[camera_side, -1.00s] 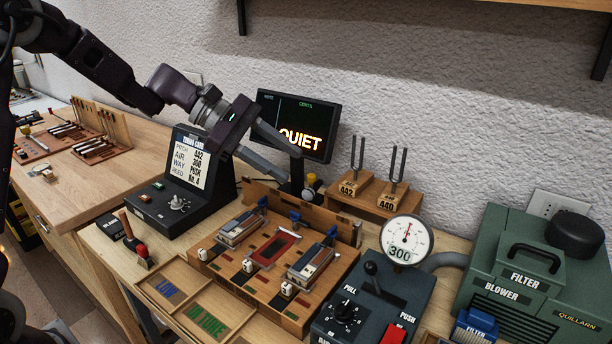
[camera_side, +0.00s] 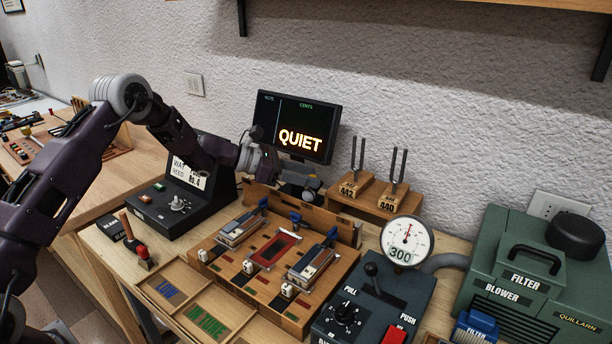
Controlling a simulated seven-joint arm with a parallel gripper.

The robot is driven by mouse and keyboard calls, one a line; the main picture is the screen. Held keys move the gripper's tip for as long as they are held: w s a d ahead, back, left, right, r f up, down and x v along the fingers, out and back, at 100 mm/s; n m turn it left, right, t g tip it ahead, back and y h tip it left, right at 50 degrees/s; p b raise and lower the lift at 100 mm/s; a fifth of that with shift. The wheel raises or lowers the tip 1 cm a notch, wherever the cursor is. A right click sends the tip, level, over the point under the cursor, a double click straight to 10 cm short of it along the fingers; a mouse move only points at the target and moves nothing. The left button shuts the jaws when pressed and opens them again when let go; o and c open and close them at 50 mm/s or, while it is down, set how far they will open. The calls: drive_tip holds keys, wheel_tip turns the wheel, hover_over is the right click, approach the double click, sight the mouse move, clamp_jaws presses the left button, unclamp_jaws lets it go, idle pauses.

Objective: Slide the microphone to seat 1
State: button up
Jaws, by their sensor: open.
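A small grey-topped piece with a yellow part below it (camera_side: 309,195), which looks like the microphone, stands behind the wooden seat board (camera_side: 222,268), near its back middle. My gripper (camera_side: 302,182) is open and low, right at this piece. It partly covers it, and I cannot tell whether the fingers touch it or are around it. The board has three seats in a row: a left one with a metal reed block (camera_side: 240,231), a middle one with a red frame (camera_side: 273,250), and a right one with a metal reed block (camera_side: 311,264). I cannot read seat numbers.
A monitor (camera_side: 298,125) reading QUIET stands behind my gripper. Two tuning forks on wooden blocks (camera_side: 372,187) stand to the right. A dark slanted console (camera_side: 186,213) is left, a round gauge (camera_side: 402,240) and blue control box (camera_side: 372,312) right. Blue clips line the board's back.

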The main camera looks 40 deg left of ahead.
clamp_jaws()
idle(1.3)
